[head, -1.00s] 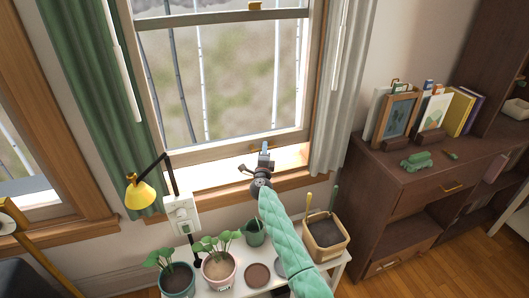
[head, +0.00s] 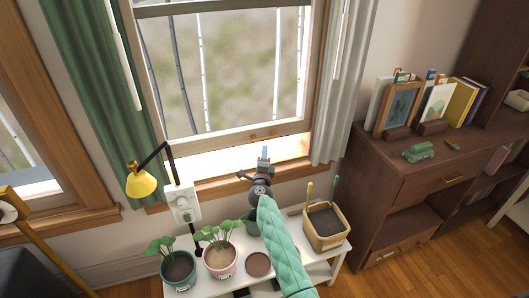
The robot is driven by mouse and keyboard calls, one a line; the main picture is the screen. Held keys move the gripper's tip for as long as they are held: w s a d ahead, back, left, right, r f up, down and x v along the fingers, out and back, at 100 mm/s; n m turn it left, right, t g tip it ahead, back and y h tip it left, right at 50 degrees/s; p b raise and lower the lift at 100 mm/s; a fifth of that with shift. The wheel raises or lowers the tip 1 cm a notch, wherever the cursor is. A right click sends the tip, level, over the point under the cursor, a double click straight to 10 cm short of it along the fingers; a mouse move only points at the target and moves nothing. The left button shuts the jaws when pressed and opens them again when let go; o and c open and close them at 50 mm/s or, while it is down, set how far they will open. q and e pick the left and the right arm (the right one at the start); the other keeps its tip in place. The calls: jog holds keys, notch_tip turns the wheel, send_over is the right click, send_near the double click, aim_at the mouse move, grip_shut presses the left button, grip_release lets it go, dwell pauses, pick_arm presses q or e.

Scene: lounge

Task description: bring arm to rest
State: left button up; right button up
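My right arm, in a green quilted sleeve, reaches up from the lower middle of the head view. Its gripper (head: 264,153) is in front of the window sill and points toward the window. I see nothing held in it, but its fingers are too small and end-on to tell how far apart they are. My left arm and gripper are not in view. The window's lower sash (head: 225,150) is raised, with a bright gap between it and the sill (head: 215,188).
A white plant table (head: 215,290) stands below the gripper. It holds potted plants (head: 178,266) (head: 220,260), a dark green pot (head: 251,227) and a soil-filled planter box (head: 326,228). A yellow lamp (head: 141,184) is to the left. A brown cabinet (head: 365,172) stands at right.

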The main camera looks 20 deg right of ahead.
dwell(0.4)
